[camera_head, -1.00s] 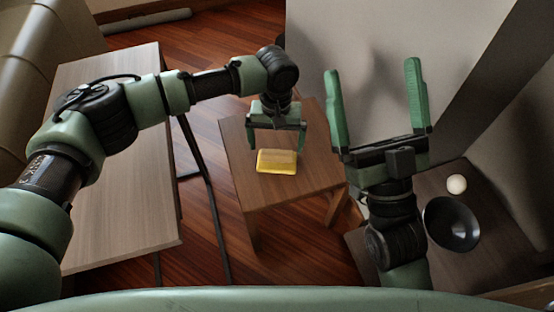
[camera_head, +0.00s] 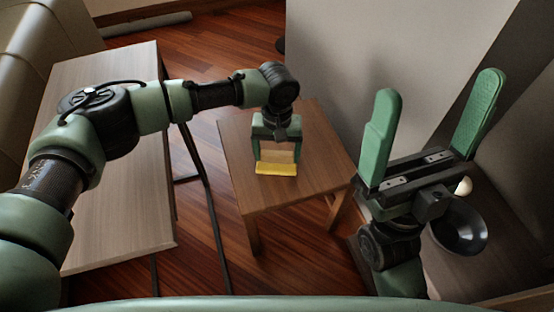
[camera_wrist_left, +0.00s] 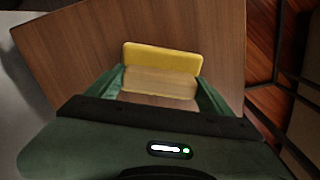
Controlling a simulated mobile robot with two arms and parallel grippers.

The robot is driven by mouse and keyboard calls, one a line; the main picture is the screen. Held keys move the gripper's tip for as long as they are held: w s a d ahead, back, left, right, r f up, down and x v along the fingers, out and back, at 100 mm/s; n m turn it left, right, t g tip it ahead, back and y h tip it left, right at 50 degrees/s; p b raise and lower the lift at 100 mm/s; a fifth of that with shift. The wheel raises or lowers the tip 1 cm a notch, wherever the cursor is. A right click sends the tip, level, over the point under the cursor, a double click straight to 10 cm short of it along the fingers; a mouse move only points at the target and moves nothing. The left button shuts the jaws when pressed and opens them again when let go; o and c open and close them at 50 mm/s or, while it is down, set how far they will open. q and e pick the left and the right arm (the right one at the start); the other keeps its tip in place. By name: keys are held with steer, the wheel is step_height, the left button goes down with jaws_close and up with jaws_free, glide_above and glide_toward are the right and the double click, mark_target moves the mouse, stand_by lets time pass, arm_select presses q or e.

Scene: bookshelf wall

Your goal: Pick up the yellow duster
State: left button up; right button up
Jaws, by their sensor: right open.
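The yellow duster (camera_head: 275,169) is at the small wooden table, with a yellow strip toward me and a wood-coloured face (camera_head: 279,153) above it. In the left wrist view the duster (camera_wrist_left: 162,58) spans the gap between my fingers, its wood-coloured part nearer the wrist. My left gripper (camera_head: 277,157) points down, its fingers against the duster's two ends, and looks shut on it. Whether the duster touches the tabletop cannot be told. My right gripper (camera_head: 431,108) is open and empty, its fingers raised, to the right of the small table.
The small table (camera_head: 310,185) has bare top around the duster. A long light table (camera_head: 115,210) stands at left under my left arm. At right, a dark table holds a black bowl (camera_head: 462,232) and a white ball (camera_head: 464,187), partly hidden. A grey wall stands behind.

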arm_select(q)
steer(key=c, duration=0.6)
steer(key=shift+c, duration=0.2)
steer(key=shift+r, duration=0.15)
